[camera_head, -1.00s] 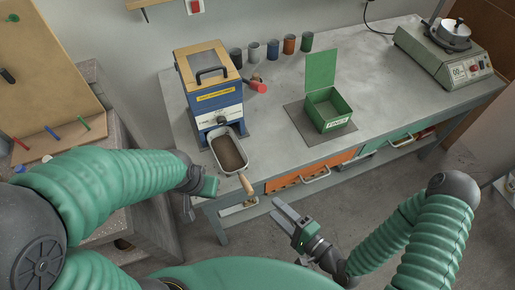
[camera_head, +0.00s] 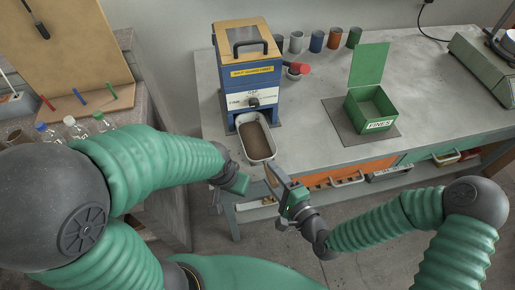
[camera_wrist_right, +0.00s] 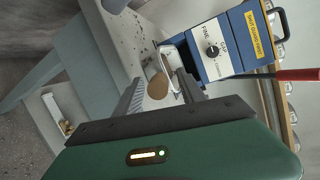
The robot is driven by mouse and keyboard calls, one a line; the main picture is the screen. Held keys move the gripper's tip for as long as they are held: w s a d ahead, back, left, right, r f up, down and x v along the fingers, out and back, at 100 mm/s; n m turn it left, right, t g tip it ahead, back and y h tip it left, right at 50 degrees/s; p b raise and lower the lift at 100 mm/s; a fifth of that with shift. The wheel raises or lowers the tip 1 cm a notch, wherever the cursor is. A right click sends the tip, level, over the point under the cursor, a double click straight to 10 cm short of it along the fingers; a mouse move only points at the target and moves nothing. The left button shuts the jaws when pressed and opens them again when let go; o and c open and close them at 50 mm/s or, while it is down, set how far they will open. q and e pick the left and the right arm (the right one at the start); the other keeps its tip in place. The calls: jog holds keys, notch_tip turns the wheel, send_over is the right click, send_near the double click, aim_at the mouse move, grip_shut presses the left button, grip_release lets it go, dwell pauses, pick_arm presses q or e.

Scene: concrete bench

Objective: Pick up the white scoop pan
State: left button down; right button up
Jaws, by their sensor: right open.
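The white scoop pan (camera_head: 262,160) holds dark grainy material and sits at the bench's front edge, below the front of the blue machine. My right gripper (camera_head: 271,172) is open, just in front of the pan at its handle side. In the right wrist view, the round end of the wooden handle (camera_wrist_right: 158,87) shows between the two open fingers, with part of the pan (camera_wrist_right: 176,40) behind it. I cannot tell whether the fingers touch the handle. My left gripper (camera_head: 236,184) is left of the pan, low by the bench edge; its fingers are unclear.
A green open box (camera_head: 372,108) sits on a dark mat to the right. Several cups line the back. Drawers and a shelf lie under the bench's front edge.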

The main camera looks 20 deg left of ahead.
jog(key=x, duration=0.2)
jog(key=shift+w+a+f, duration=0.15)
jog(key=shift+w, duration=0.15)
jog(key=shift+c, duration=0.5)
jog(key=shift+a, duration=0.1)
jog(key=c, duration=0.5)
grip_shut()
